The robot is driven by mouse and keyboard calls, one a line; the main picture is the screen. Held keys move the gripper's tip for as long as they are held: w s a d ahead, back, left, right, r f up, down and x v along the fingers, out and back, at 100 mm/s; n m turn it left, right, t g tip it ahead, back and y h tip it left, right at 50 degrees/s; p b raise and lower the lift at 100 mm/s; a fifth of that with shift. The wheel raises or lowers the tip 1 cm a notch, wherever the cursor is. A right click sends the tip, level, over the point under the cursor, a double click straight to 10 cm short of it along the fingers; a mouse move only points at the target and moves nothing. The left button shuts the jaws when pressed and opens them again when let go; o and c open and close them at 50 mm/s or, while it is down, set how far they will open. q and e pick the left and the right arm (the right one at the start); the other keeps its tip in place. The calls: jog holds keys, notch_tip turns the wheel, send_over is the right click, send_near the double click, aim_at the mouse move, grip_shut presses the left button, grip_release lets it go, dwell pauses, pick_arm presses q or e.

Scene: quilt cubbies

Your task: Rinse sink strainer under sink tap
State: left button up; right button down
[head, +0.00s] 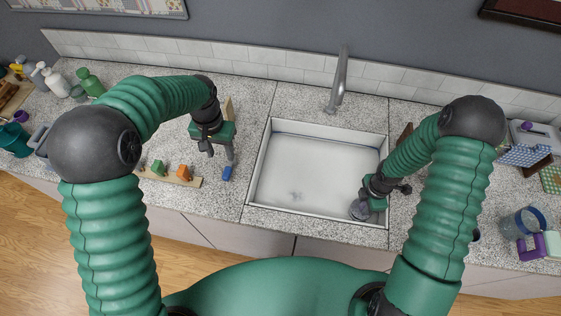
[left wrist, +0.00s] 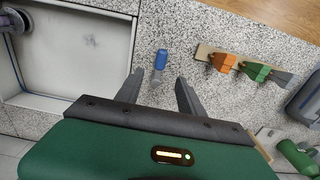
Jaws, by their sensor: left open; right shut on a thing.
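The sink (head: 312,165) is a white rectangular basin in the counter, with its drain near the front. The sink tap (head: 340,78) is a grey spout at the back edge; I see no clear water stream. The sink strainer (head: 357,211), a round grey piece, is at my right gripper (head: 367,203), which is shut on it at the front right corner of the sink. It also shows in the left wrist view (left wrist: 13,21), at the top left. My left gripper (head: 220,150) is open and empty over the counter left of the sink; its fingers show in the left wrist view (left wrist: 158,92).
A small blue-capped item (head: 227,173) lies below my left gripper. A wooden strip with orange and green pieces (head: 183,174) lies left of it. Bottles (head: 88,80) stand at the far left. A blue-rimmed cup (head: 524,221) and a purple item (head: 531,246) are at the right.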

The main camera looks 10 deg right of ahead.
aim_at(227, 171)
pick_arm(q)
notch_tip(227, 171, down, 11)
jog(key=shift+f+p, duration=0.2)
jog(key=shift+p, duration=0.5)
grip_shut()
dwell(0.9)
